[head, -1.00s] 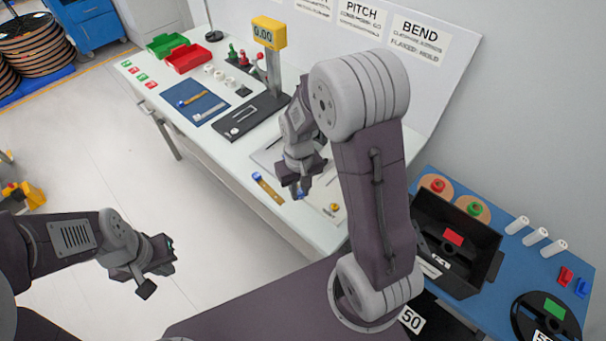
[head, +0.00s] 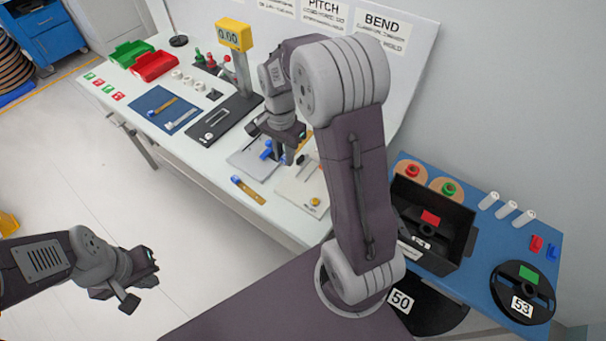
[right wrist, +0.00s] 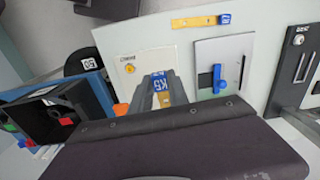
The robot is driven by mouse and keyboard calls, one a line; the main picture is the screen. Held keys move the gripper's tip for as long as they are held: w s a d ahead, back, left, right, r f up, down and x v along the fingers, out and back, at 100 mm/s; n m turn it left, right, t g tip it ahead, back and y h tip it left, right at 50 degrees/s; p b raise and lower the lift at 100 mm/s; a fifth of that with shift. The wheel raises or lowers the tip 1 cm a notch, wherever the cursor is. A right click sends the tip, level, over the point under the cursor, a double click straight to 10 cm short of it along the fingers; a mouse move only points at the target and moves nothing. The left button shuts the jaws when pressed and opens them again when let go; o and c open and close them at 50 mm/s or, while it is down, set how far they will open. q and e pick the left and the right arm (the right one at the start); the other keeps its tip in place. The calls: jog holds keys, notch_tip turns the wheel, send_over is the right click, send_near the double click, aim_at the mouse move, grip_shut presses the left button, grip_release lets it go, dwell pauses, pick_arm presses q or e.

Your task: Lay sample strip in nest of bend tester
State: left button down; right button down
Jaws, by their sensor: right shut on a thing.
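My right gripper (head: 287,150) is shut on a yellow sample strip with a blue end (right wrist: 162,82), above the white bench. The gripper partly hides the strip in the head view. A cream board with a yellow knob (head: 303,190), seemingly the bend tester, lies on the bench just in front of the gripper; my arm covers part of it. In the right wrist view this board (right wrist: 125,50) is beside the held strip, and I cannot make out its nest. My left gripper (head: 142,278) seems open and empty, over the floor at lower left.
A grey plate with a blue clamp (right wrist: 218,80) lies beside the cream board. Another blue-ended strip (head: 247,190) lies near the bench's front edge. A scale with a yellow display (head: 234,35) stands further left. A blue table with a black box (head: 432,222) is at right.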

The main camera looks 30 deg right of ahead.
jog(key=shift+w+d+r, duration=0.35)
jog(key=shift+d+r, duration=0.3)
jog(key=shift+d, duration=0.15)
jog(key=b, duration=0.5)
send_over(292, 189)
notch_tip(292, 189, down, 7)
notch_tip(292, 189, down, 7)
jog(key=shift+w+r, duration=0.1)
jog(key=shift+r, duration=0.1)
jog(key=f, duration=0.3)
jog(key=shift+s, duration=0.2)
jog(key=shift+w+f, duration=0.15)
jog(key=shift+f, duration=0.2)
jog(key=shift+f+b, duration=0.2)
jog(key=shift+b, duration=0.15)
jog(key=c, duration=1.3)
grip_release()
jog(key=shift+r, duration=0.1)
jog(key=shift+o, duration=0.2)
